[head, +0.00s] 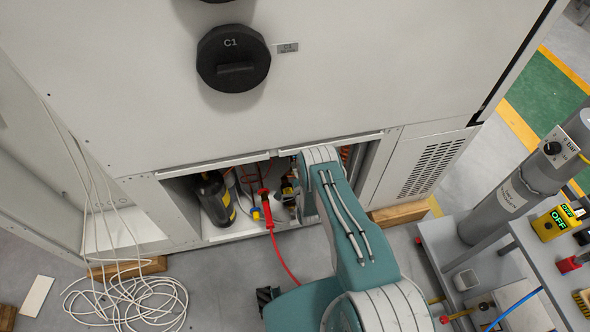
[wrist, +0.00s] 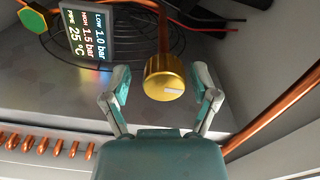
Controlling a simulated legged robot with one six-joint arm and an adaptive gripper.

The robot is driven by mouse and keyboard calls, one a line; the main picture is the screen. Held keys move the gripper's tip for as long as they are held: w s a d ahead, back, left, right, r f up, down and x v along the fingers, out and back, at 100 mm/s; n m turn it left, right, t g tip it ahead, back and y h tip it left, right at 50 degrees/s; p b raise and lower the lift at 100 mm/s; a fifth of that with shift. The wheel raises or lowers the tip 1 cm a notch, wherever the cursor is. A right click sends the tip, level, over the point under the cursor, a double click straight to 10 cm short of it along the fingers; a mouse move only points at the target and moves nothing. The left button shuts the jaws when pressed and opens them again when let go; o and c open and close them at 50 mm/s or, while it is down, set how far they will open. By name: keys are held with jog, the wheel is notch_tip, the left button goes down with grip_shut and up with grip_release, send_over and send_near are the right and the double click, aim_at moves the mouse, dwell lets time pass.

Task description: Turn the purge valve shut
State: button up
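A round brass-coloured knob or cap (wrist: 165,80) sits at the end of a copper pipe in the wrist view. It bears a small label too small to read, so I cannot tell for sure that it is the purge valve. My gripper (wrist: 161,88) is open, with one finger on each side of the knob in the picture. Gaps show between both fingers and the knob, and nothing is held. In the head view my teal arm (head: 352,225) reaches into the low opening of the white cabinet (head: 330,95); my gripper is hidden there.
A small display (wrist: 86,37) reads low 1.0 bar, high 1.5 bar, pipe 25 °C. A copper pipe (wrist: 262,118) slants close to the right finger. The opening holds a black bottle (head: 214,200) and a red-handled hose (head: 266,208). A grey side table (head: 545,250) stands at right.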

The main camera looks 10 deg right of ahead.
jog(key=shift+a, duration=0.1)
jog(key=shift+s, duration=0.25)
jog(key=s, duration=1.1)
jog(key=shift+s, duration=0.25)
